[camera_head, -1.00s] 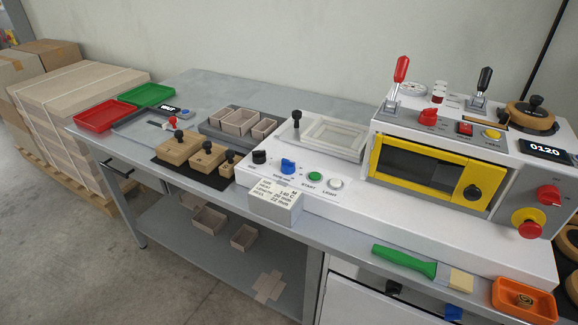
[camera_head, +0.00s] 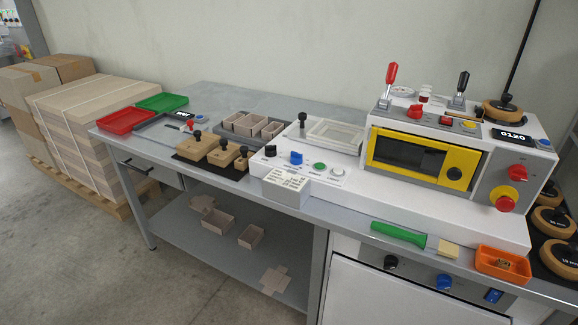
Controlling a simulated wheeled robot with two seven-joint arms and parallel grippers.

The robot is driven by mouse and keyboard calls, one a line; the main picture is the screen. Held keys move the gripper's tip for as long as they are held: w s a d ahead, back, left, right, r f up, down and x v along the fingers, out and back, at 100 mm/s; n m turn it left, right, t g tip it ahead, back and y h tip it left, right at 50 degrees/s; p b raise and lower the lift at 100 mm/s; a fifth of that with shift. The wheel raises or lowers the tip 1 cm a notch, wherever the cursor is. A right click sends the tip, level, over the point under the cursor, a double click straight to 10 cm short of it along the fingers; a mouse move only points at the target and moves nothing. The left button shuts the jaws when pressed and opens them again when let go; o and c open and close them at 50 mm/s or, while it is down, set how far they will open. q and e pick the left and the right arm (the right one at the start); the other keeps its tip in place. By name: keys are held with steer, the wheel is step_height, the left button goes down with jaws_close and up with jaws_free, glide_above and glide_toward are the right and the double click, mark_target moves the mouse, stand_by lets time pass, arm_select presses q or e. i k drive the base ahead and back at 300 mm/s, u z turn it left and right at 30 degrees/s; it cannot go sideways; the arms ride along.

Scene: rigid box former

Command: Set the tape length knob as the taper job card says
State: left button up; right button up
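The white job card block (camera_head: 287,186) stands at the front edge of the bench, below the white control panel (camera_head: 372,195). Its printed lines are too small to read surely now. Behind it on the panel are a black knob (camera_head: 270,151) and a blue knob (camera_head: 296,158). A red knob (camera_head: 445,120) is on top of the taper machine, and another red knob (camera_head: 517,172) is on its front right. The knob labels are not legible, so I cannot tell which one sets tape length. Neither gripper is in view.
A green START button (camera_head: 319,167) and a white button (camera_head: 337,172) sit beside the blue knob. A green-handled brush (camera_head: 398,235) and an orange tray (camera_head: 502,264) lie along the front edge. Wooden blocks (camera_head: 222,154) stand left of the panel.

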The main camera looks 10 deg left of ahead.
mark_target(296, 158)
steer(key=u, duration=0.85)
steer(key=i, duration=0.55)
steer(key=z, duration=0.15)
